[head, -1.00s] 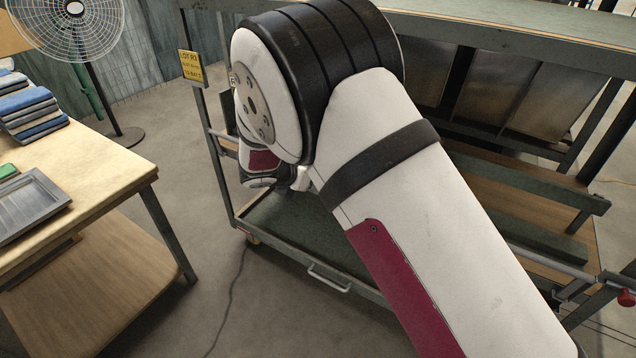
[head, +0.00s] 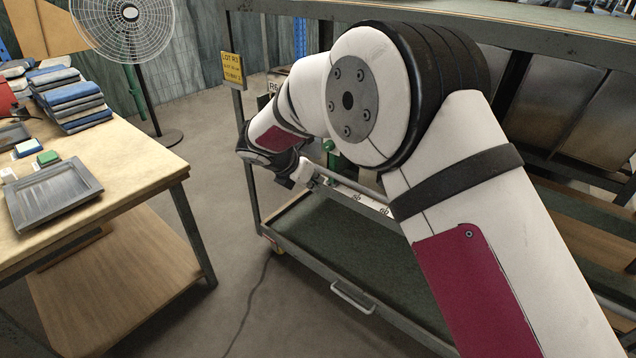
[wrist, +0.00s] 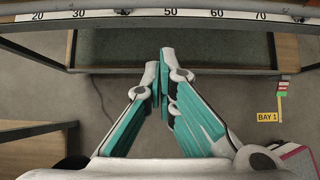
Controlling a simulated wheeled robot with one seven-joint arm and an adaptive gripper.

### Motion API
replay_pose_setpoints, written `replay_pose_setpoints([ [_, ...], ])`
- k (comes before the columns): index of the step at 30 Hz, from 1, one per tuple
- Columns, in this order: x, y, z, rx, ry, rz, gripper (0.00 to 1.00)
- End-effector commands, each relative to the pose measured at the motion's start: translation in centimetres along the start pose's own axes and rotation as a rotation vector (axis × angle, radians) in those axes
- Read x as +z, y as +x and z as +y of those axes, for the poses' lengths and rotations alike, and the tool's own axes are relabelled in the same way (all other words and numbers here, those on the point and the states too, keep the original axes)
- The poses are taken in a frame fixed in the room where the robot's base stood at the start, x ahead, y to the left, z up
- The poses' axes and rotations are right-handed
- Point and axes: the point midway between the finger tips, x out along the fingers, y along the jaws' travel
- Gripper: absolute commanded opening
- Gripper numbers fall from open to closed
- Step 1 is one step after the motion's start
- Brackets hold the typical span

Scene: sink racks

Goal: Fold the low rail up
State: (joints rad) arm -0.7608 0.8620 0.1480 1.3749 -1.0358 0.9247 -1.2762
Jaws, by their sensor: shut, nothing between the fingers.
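The low rail (head: 362,200) is a grey bar with a white marked strip, running level across the front of the green-grey rack, above its bottom tray. My arm hides its right part in the head view. In the wrist view its numbered strip (wrist: 105,13) crosses the top of the picture. My gripper (wrist: 162,60) is shut and empty, its teal and white fingers together, pointing toward the strip. The fingertips appear below the strip in that picture; I see no contact. In the head view my wrist is near the rail's left end, with the fingers mostly hidden.
The rack's bottom tray (head: 300,222) has a raised lip and a handle (head: 352,297). A yellow lot sign (head: 232,70) hangs on its left post. A wooden table (head: 130,165) with a grey tray (head: 52,195) stands left.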

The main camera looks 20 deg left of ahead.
Motion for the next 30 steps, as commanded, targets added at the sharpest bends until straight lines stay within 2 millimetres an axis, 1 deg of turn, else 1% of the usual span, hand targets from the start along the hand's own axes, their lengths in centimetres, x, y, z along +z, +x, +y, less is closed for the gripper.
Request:
replay_pose_setpoints([
  [1,0.0,1.2,-0.1,-0.004,0.001,0.000,0.00],
  [3,0.0,2.6,-0.1,-0.003,0.002,0.001,0.00],
  [9,0.0,6.6,-0.1,-0.003,0.002,0.000,0.00],
  [11,0.0,7.7,-0.1,-0.003,0.002,0.000,0.00],
  [12,0.5,8.2,-0.1,-0.002,0.005,-0.001,0.00],
  [15,1.6,9.0,-0.1,-0.001,0.006,-0.001,0.00],
  [19,2.4,9.9,-0.1,-0.001,0.004,0.000,0.00],
  [24,2.9,10.2,-0.1,0.000,0.001,-0.001,0.00],
  [30,2.9,10.2,-0.1,0.000,0.001,-0.001,0.00],
])
